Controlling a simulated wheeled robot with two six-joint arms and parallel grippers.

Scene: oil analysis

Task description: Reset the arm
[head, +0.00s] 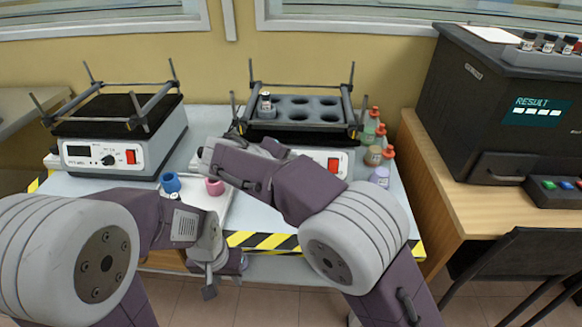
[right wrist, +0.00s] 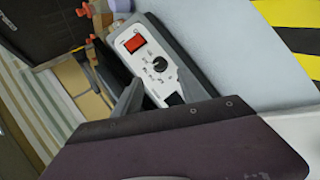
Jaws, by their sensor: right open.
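My left gripper (head: 222,278) hangs low in front of the striped table edge in the head view, pointing down. It holds nothing that I can see, and its jaw gap is unclear. My right arm reaches up and left across the table, its wrist in front of the middle shaker (head: 338,158). The right fingers are hidden in the head view. In the right wrist view a grey finger of my right gripper (right wrist: 128,100) shows beside the shaker's panel with a red switch and a black knob (right wrist: 160,64). The right gripper is open, with nothing seen between its fingers.
A second shaker (head: 160,160) stands at left. A vial (head: 266,102) sits in the middle shaker's rack. Bottles (head: 374,154) stand right. A black analyser (head: 490,110) occupies the right desk.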

